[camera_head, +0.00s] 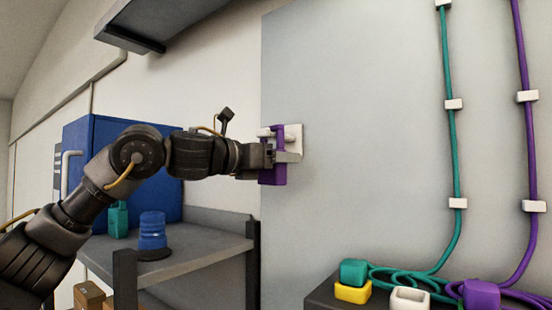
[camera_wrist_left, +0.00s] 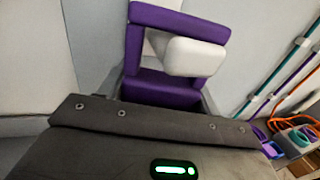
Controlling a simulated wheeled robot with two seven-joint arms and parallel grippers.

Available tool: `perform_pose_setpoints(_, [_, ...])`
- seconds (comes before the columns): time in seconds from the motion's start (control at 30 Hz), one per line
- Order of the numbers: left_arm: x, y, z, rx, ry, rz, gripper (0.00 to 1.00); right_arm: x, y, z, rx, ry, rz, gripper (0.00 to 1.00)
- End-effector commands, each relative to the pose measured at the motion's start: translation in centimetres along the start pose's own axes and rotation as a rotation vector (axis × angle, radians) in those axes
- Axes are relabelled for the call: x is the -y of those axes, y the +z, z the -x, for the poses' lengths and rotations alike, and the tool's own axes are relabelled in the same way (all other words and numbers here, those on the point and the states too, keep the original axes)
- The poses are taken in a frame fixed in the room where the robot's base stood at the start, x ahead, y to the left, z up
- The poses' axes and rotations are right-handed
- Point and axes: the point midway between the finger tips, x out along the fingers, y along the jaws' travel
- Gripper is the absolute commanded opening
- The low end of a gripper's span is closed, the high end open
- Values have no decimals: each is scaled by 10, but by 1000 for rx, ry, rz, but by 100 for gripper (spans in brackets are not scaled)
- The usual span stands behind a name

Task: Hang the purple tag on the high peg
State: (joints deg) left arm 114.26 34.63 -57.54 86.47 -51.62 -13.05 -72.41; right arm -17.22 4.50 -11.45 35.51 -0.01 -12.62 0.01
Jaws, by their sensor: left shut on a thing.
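The purple tag (camera_head: 272,176) is a purple frame with an opening, upright at the grey wall panel. My left gripper (camera_head: 284,154) is shut on the tag's lower part, which also shows in the left wrist view (camera_wrist_left: 160,90). The high peg (camera_head: 265,132) is white and sticks out from a white plate (camera_head: 294,138). In the left wrist view the peg's thick end (camera_wrist_left: 196,56) shows in front of the tag's opening and right bar, and the peg appears to pass through the opening. The fingers partly hide the tag's lower part. My right gripper is not in view.
A teal cable (camera_head: 446,60) and a purple cable (camera_head: 525,60) run down the panel through white clips. Below are teal, yellow, white and purple blocks on a dark surface (camera_head: 325,292). A grey shelf (camera_head: 200,258) holds a blue lamp (camera_head: 152,232) beside a blue cabinet (camera_head: 100,150).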

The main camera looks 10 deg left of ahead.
Motion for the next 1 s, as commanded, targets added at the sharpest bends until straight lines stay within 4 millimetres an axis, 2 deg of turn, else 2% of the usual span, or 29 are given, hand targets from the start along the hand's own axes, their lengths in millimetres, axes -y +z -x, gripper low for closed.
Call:
perform_pose_setpoints(0.4, [0, 0, 0, 1, 0, 0, 37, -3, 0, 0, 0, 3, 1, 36])
perform_pose_setpoints(0.43, [0, 0, 0, 1, 0, 0, 65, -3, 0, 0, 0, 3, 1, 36])
perform_pose_setpoints(0.6, [0, 0, 0, 1, 0, 0, 87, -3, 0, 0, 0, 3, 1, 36])
perform_pose_setpoints(0.87, [0, -1, 0, -1, 0, 0, 89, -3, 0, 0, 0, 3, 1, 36])
perform_pose_setpoints(1.0, [0, -3, 8, 1, 0, 0, 89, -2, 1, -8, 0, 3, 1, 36])
